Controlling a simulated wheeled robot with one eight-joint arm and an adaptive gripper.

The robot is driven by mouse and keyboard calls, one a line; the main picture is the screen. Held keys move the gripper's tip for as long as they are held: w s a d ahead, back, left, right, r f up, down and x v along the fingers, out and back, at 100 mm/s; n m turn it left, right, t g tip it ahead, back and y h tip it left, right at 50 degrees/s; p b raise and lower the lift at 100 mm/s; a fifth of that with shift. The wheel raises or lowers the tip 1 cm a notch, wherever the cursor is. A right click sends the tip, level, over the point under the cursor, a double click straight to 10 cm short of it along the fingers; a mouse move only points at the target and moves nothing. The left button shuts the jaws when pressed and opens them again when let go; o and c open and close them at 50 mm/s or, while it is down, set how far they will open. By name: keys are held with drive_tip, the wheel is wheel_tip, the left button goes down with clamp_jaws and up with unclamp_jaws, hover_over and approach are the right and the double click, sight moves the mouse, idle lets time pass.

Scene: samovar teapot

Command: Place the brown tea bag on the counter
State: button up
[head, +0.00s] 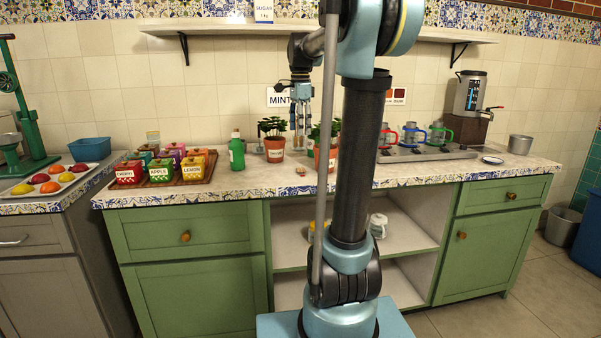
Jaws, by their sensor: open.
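A small brown item (300,171) lies on the counter (262,180) near its front edge; it looks like the tea bag but is too small to be sure. My gripper (300,142) is open and points down above the counter, between the two potted plants and higher in the picture than the brown item. Nothing shows between its fingers, though they are small here.
Potted plants (274,151) and (326,158) flank my gripper. A green bottle (237,153) and a tray of labelled tea boxes (160,172) stand left. Coloured-handled glasses (411,135), a samovar (467,98) and a metal pot (520,144) stand right. A wall shelf (210,29) hangs above.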

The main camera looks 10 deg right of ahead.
drive_tip(key=w+r+m, duration=0.1)
drive_tip(key=w, duration=0.2)
hover_over(300, 168)
drive_tip(key=shift+m, duration=0.3)
drive_tip(key=f, duration=1.2)
drive_tip(key=shift+w+a, duration=0.15)
drive_tip(key=shift+a, duration=0.15)
drive_tip(key=shift+d+f, duration=0.15)
drive_tip(key=shift+f, duration=1.15)
drive_tip(key=shift+d+f, duration=0.1)
drive_tip(key=shift+f, duration=1.2)
drive_tip(key=shift+c, duration=0.6)
drive_tip(key=c, duration=0.7)
drive_tip(key=shift+c, duration=0.5)
drive_tip(key=shift+r, duration=0.15)
